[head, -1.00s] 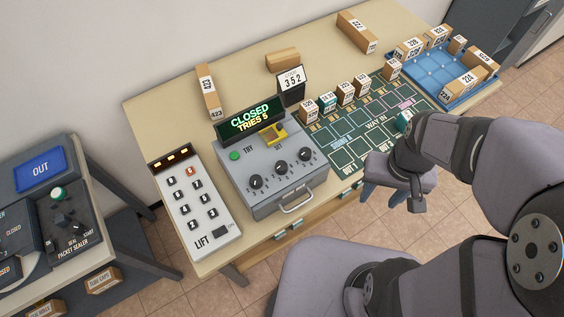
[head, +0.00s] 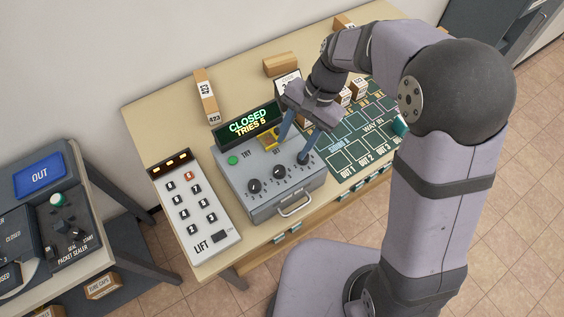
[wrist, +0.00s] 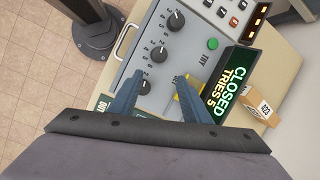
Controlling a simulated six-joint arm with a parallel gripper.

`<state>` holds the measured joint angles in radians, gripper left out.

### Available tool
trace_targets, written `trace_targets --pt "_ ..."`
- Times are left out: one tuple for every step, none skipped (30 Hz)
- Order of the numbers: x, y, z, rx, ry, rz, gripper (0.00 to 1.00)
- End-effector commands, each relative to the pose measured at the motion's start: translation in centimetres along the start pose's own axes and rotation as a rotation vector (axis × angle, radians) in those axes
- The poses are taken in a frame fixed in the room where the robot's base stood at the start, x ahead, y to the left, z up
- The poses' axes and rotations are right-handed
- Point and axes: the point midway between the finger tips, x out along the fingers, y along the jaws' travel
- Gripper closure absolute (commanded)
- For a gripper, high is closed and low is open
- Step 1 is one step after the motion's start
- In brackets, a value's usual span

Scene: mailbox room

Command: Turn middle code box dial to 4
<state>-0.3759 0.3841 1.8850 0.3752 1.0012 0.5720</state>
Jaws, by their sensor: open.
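The grey code box (head: 245,197) has three black dials in a row. The middle dial (head: 279,171) is uncovered in the head view and also shows in the wrist view (wrist: 159,53); its pointer setting is too small to read. The left dial (head: 254,186) is clear. My gripper (head: 292,149) is open and empty, pointing down over the right part of the box. The display (head: 250,121) reads CLOSED, TRIES 5.
A yellow lever (head: 266,140) and a green TRY button (head: 232,160) sit behind the dials, the lever near my finger. A metal handle (head: 294,206) is on the box front. The LIFT keypad (head: 196,212) stands to the left. My arm hides several parcels.

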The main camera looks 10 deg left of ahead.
Motion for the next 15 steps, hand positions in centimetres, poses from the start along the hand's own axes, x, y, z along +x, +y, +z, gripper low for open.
trace_targets --pt "-0.2 -0.2 0.6 0.082 -0.026 -0.003 0.56" --pt "-0.2 -0.2 0.9 0.132 -0.04 -0.003 0.56" --pt "-0.2 -0.1 1.4 0.189 -0.057 0.005 0.56" --pt "-0.2 0.0 1.6 0.226 -0.064 0.01 0.56" --pt "-0.2 0.1 1.8 0.258 -0.071 0.014 0.56" --pt "-0.2 0.2 1.9 0.292 -0.075 0.02 0.56" --pt "-0.2 0.2 2.0 0.314 -0.077 0.024 0.56" --pt "-0.2 0.2 2.0 0.331 -0.077 0.025 0.56" --pt "-0.2 0.3 2.0 0.35 -0.078 0.026 0.56" --pt "-0.2 0.3 2.0 0.36 -0.077 0.027 0.56" --pt "-0.2 0.3 2.0 0.368 -0.076 0.027 0.56" --pt "-0.2 0.3 2.0 0.373 -0.076 0.027 0.56" --pt "-0.2 0.3 2.0 0.375 -0.076 0.027 0.56" --pt "-0.2 0.3 2.0 0.376 -0.076 0.027 0.56" --pt "-0.2 0.3 2.0 0.376 -0.076 0.027 0.56"
